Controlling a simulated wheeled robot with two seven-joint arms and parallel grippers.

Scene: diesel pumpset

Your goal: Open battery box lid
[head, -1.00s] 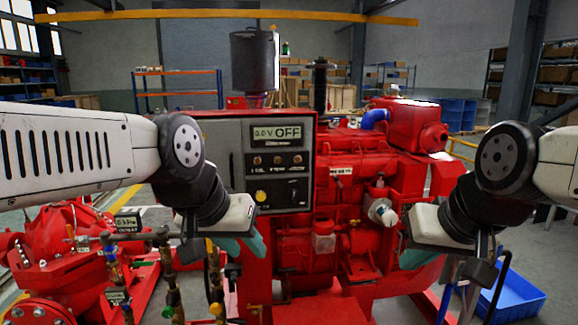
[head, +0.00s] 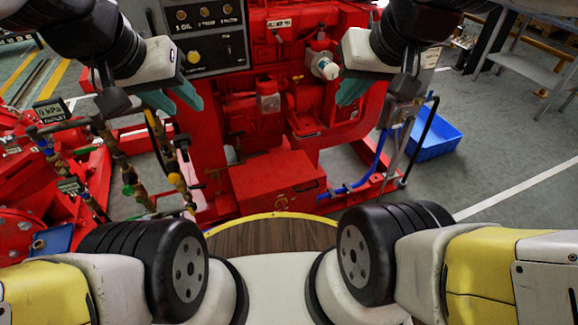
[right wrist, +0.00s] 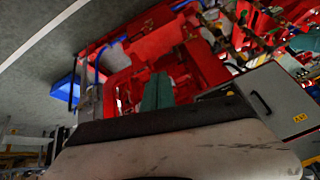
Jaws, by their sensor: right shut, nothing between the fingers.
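The battery box appears to be the low red box (head: 293,202) at the foot of the red pumpset in the head view. Its flat red lid (head: 268,172) is down. A small yellow mark shows on its front. My left gripper (head: 180,101) is open and empty, with its teal fingers apart, above and left of the box in the picture. My right gripper (head: 350,93) is shut and empty, above and right of the box in the picture. Its teal fingers also show together in the right wrist view (right wrist: 157,92). Neither gripper touches the box.
The control panel (head: 205,35) and engine stand behind the grippers. Pipes with valves (head: 130,180) stand left of the box. A blue hose (head: 372,165) runs at its right, near a blue bin (head: 436,135) on the floor. Open floor lies to the right.

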